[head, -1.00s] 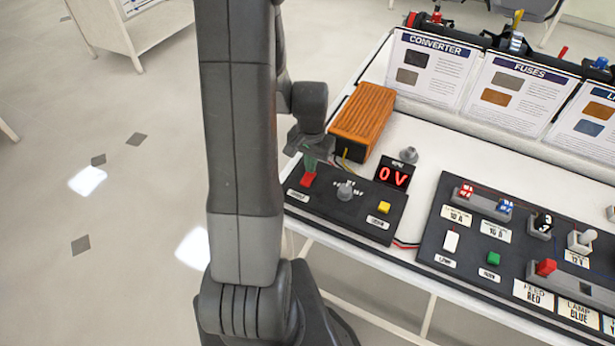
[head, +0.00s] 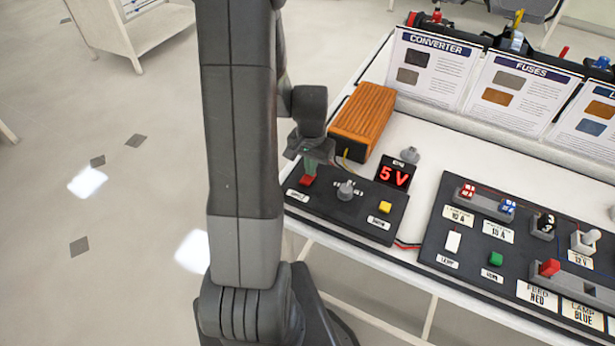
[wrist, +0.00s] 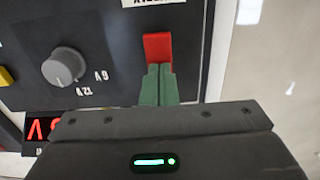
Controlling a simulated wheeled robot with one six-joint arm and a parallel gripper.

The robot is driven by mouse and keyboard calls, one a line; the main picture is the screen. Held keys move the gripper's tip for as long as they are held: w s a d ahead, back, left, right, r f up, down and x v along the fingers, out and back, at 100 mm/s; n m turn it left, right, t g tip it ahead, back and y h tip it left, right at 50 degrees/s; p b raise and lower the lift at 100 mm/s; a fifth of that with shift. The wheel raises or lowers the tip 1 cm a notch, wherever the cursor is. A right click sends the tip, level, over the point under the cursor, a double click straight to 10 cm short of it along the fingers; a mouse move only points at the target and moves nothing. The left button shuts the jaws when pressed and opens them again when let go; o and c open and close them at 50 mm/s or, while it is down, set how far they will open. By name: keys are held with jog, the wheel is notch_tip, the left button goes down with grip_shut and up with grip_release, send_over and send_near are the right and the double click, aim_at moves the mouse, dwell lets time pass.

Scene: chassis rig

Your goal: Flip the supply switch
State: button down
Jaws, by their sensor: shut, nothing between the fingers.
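The red supply switch (head: 306,181) is at the left end of the black panel (head: 365,222), and it also shows in the wrist view (wrist: 158,47). My gripper (head: 309,169) is over the panel's left end, pointing down. Its green fingertips are together in the wrist view (wrist: 158,82), with nothing between them. They are right at the switch's edge and seem to touch it. The fingers partly cover the switch. The red display (head: 394,175) behind the panel reads 5 V.
A grey knob (head: 346,190) and a yellow button (head: 385,207) are right of the switch. An orange finned box (head: 363,118) stands close behind my gripper. A second black panel (head: 470,225) with sockets and switches lies to the right. Upright cards (head: 430,68) line the back.

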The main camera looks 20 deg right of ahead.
jog(key=shift+r, duration=0.1)
notch_tip(320, 180, up, 7)
jog(key=p, duration=0.5)
jog(key=shift+f, duration=0.2)
jog(key=shift+f+b, duration=2.5)
jog(key=shift+f, duration=0.85)
